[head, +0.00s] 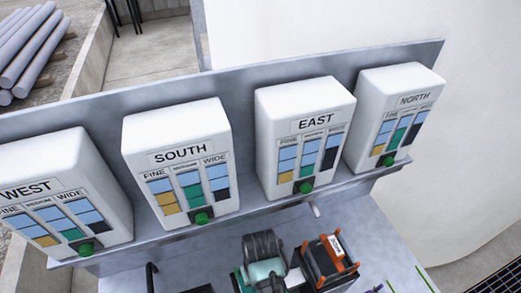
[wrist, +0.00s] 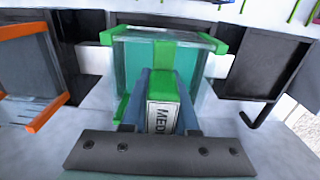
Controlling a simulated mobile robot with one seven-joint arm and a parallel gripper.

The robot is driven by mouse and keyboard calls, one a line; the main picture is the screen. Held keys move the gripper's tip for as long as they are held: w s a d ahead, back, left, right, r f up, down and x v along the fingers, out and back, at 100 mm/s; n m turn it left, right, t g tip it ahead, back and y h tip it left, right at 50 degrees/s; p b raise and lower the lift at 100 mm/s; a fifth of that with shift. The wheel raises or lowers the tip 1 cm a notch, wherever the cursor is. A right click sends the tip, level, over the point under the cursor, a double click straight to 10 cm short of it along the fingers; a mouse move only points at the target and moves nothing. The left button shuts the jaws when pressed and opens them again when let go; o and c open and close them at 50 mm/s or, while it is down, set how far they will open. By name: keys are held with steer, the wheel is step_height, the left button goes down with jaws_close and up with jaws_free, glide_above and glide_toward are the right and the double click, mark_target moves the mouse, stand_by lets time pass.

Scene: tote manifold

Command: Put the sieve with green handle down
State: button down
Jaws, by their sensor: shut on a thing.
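The sieve with green handle (wrist: 190,48) is at the upper middle of the wrist view. It is a see-through teal tray with green corners, and its green handle carries a white label reading "MEDI", the rest cut off. My gripper (wrist: 162,88) is shut on this handle, with one blue-grey finger on each side. I cannot tell whether the sieve touches the surface below.
The orange-framed one also shows in the head view (head: 350,262). White WEST, SOUTH, EAST (head: 305,125) and NORTH boxes stand along the back panel.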

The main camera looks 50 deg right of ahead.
steer(key=shift+f, duration=0.15)
steer(key=c, duration=0.7)
jaws_free()
step_height(320, 180, up, 11)
steer(key=shift+r, duration=0.1)
steer(key=shift+r+p, duration=0.55)
steer(key=shift+r, duration=0.1)
